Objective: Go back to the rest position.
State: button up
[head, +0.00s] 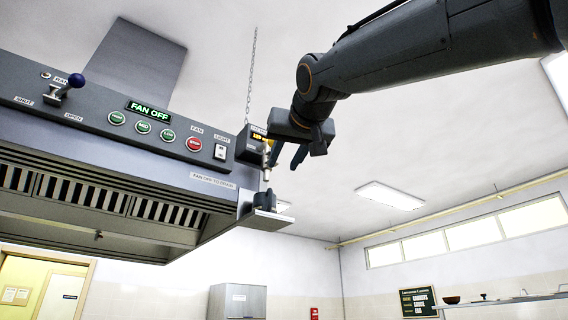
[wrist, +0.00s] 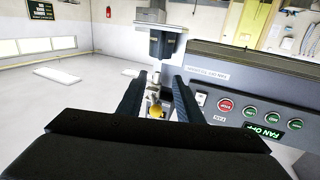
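My gripper (head: 283,160) is raised at the right end of the grey extractor hood (head: 100,150) in the head view. Its two dark fingers point down and stand apart. In the wrist view my gripper (wrist: 158,78) also shows its fingers apart, with no object clearly held between them. A small metal fitting (head: 266,165) is close to the fingers, above a dark holder (head: 264,200) on a bracket at the hood's corner. In the wrist view a brass-yellow part (wrist: 156,111) shows in the gap between the fingers; whether it touches them I cannot tell.
The hood front carries a lit FAN OFF display (head: 149,110), several round buttons, a light switch (head: 220,152) and a blue-knobbed lever (head: 66,87). A chain (head: 251,75) hangs from the ceiling. The space to the right is open.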

jog(key=shift+b+v, duration=2.9)
jog(key=shift+v, duration=0.1)
jog(key=shift+s, duration=0.1)
jog(key=shift+b+v, duration=2.25)
jog(key=shift+v, duration=0.65)
